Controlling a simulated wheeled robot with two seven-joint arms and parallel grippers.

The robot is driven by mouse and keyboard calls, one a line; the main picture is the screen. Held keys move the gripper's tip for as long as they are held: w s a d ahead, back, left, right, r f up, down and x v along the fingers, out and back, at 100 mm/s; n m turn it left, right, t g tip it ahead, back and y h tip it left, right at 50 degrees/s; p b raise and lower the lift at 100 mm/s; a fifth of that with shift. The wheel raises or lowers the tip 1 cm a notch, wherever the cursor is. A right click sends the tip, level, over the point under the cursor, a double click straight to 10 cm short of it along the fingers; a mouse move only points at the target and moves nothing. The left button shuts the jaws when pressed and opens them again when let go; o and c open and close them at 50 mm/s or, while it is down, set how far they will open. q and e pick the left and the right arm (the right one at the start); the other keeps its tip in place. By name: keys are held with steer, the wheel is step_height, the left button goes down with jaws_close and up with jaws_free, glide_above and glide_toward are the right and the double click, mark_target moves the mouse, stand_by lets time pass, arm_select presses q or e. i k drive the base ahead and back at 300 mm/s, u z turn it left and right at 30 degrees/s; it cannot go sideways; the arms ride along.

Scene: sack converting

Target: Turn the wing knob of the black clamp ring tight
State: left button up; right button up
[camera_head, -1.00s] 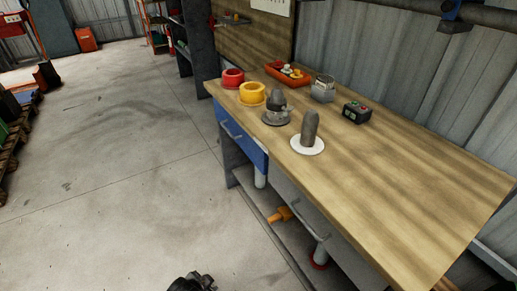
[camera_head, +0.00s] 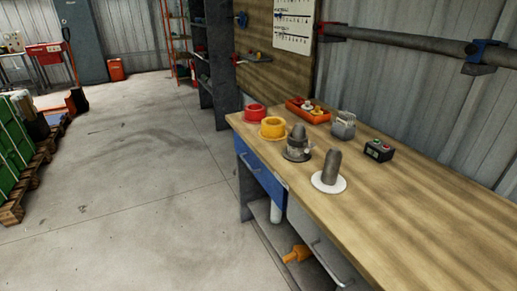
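A dark ring-shaped base with a grey rounded piece standing up in it, which looks like the black clamp ring (camera_head: 297,154), sits on the wooden workbench near its front edge. A small pale part shows at its right side; it is too small to tell if this is the wing knob. A grey rounded post (camera_head: 331,165) stands on a white disc (camera_head: 328,183) just right of it. Neither of my grippers is in view.
A yellow ring-shaped piece (camera_head: 272,128) and a red one (camera_head: 255,112) stand left of the dark ring. Behind are an orange tray (camera_head: 308,113), a clear container (camera_head: 344,125) and a black button box (camera_head: 379,150).

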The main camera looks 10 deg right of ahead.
mark_target(312, 144)
steer(key=u, duration=2)
steer(key=i, duration=0.6)
steer(key=z, duration=3.65)
